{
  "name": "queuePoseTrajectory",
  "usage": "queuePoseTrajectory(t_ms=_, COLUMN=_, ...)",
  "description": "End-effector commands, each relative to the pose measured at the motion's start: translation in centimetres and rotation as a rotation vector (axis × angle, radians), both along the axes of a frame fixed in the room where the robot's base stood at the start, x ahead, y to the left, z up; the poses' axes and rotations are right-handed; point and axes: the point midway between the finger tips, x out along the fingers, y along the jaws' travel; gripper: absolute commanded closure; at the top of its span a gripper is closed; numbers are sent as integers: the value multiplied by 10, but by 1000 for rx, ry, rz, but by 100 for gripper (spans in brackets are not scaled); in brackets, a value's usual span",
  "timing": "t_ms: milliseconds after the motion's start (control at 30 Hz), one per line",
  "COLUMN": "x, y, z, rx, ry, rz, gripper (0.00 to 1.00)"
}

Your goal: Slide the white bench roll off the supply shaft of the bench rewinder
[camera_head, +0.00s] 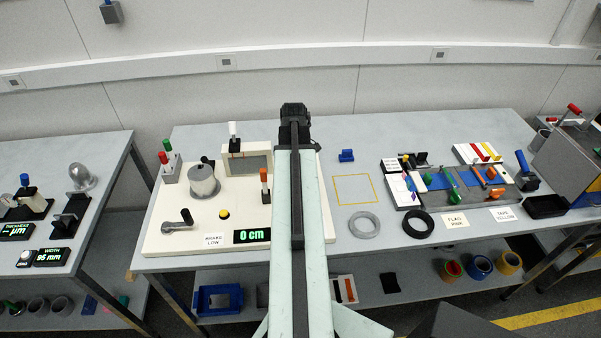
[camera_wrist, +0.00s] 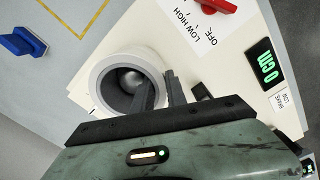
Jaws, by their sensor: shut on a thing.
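The white bench roll (camera_wrist: 101,76) shows in the wrist view as a thick pale ring around a dark core. The rounded grey end of the supply shaft (camera_wrist: 131,78) sits inside that core, so the roll is around the shaft. My gripper (camera_wrist: 160,80) is shut on the near wall of the roll, one finger inside the core and the other outside. The rewinder's cream base plate (camera_head: 165,240) shows in the head view, with a grey cylinder (camera_head: 204,182) at its left. My arm hides the roll and gripper there.
A red knob (camera_wrist: 218,5) and the "0 cm" display (camera_wrist: 267,68) stand near the roll. A yellow outlined square (camera_head: 354,189) on the bench is empty. A blue block (camera_head: 346,156), a grey ring (camera_head: 364,226) and a black ring (camera_head: 418,224) lie around it.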

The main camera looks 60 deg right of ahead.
Motion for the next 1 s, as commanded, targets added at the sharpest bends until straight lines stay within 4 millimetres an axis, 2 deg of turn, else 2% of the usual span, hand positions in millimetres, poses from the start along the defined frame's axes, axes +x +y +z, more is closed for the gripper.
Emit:
queuePoseTrajectory(t_ms=133, x=0, y=0, z=0, rx=0, ry=-1, rz=1, gripper=100)
queuePoseTrajectory(t_ms=167, x=0, y=0, z=0, rx=0, ry=-1, rz=1, gripper=88)
queuePoseTrajectory(t_ms=200, x=1, y=0, z=0, rx=0, ry=-1, rz=1, gripper=99)
queuePoseTrajectory(t_ms=233, x=1, y=0, z=0, rx=0, ry=-1, rz=1, gripper=100)
queuePoseTrajectory(t_ms=600, x=1, y=1, z=1, rx=0, ry=-1, rz=2, gripper=100)
queuePoseTrajectory(t_ms=1000, x=1, y=1, z=18, rx=0, ry=0, rz=2, gripper=100)
